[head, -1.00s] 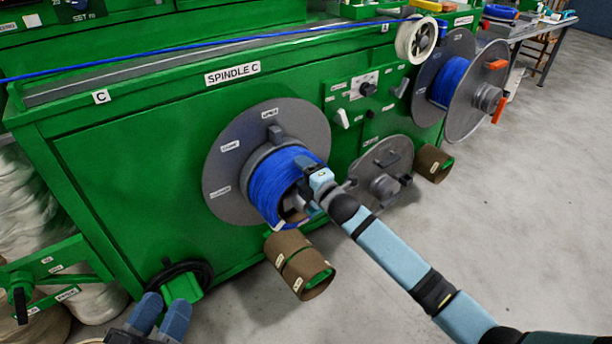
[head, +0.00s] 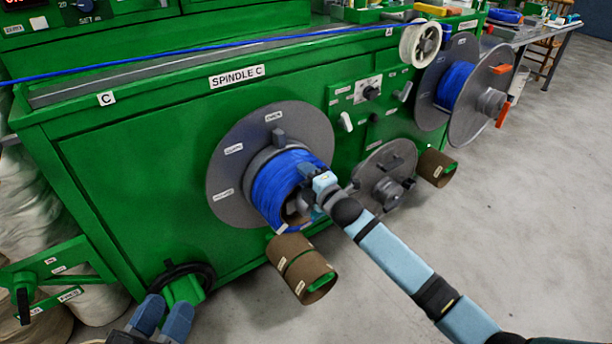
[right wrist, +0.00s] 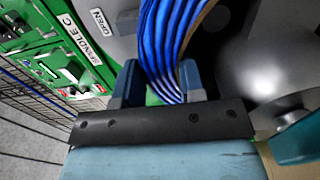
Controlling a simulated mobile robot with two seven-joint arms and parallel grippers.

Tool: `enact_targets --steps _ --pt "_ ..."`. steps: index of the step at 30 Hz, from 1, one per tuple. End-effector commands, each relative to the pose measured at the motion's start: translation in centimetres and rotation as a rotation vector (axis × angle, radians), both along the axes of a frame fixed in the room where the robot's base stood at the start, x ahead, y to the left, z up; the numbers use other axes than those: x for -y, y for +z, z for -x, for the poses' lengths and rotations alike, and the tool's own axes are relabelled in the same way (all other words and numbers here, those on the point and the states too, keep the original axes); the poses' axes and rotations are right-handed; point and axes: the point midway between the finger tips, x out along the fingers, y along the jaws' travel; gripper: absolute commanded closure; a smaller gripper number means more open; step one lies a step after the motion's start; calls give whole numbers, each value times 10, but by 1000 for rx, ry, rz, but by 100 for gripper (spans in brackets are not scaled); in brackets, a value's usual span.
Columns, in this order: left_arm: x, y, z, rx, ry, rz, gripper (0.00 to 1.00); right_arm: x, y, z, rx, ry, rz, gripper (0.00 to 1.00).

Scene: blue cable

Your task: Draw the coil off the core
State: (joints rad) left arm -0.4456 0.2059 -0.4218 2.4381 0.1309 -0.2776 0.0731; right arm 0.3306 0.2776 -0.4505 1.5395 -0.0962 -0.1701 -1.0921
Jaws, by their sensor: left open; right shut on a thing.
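The blue cable coil (head: 270,189) sits around the core of the grey spindle in front of a grey flange disc (head: 229,165). My right gripper (head: 312,181) is at the coil's outer right side. In the right wrist view, its two fingers are shut on the blue coil (right wrist: 172,35), whose strands run between them. The core's end is partly hidden behind my right gripper. My left gripper (head: 163,316) is open and empty at the lower left, low in front of the green cabinet and apart from the coil.
A brown tube holder (head: 292,262) stands out below the coil. A removed-looking grey disc (head: 383,170) is on the cabinet at right, with another brown tube (head: 437,167) beyond. Another blue reel (head: 456,86) is at upper right. Bare floor (head: 520,220) lies to the right.

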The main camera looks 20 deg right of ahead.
Motion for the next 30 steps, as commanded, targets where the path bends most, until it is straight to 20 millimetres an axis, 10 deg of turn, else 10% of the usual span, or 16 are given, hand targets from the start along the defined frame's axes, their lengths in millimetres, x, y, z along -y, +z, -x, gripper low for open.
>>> enact_targets --steps 30 --pt "0 13 0 -1 0 0 57 0 12 0 5 1 -2 100"
